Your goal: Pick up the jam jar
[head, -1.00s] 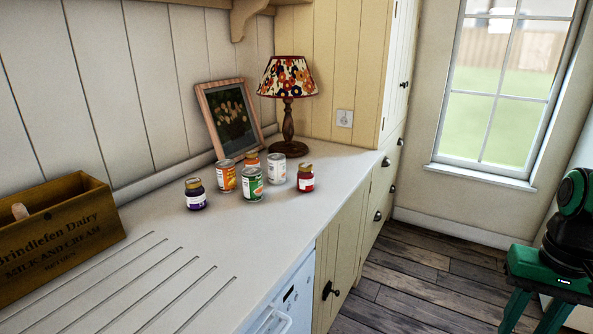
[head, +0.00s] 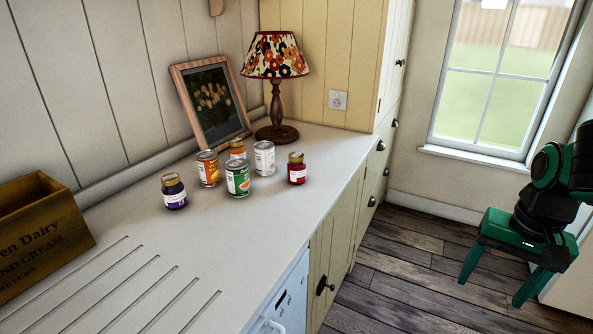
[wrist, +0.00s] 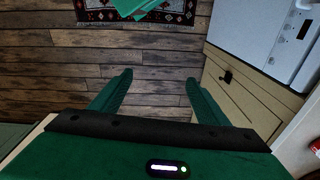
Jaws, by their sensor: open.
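Several small jars and tins stand grouped on the white countertop in the head view. The jars have gold lids: a dark purple jar (head: 174,192) at the left front, a red jar (head: 297,169) at the right, and an orange jar (head: 238,149) partly hidden at the back. Their labels are too small to read, so I cannot tell which holds jam. My gripper (head: 500,276) is at the right over the floor, well away from the jars. In the wrist view its two green fingers (wrist: 157,78) are spread apart with nothing between them.
An orange tin (head: 208,169), a green tin (head: 238,179) and a white tin (head: 264,159) stand close among the jars. A lamp (head: 277,95) and a picture frame (head: 211,103) stand behind. A wooden crate (head: 45,245) is at left. The counter's front is clear.

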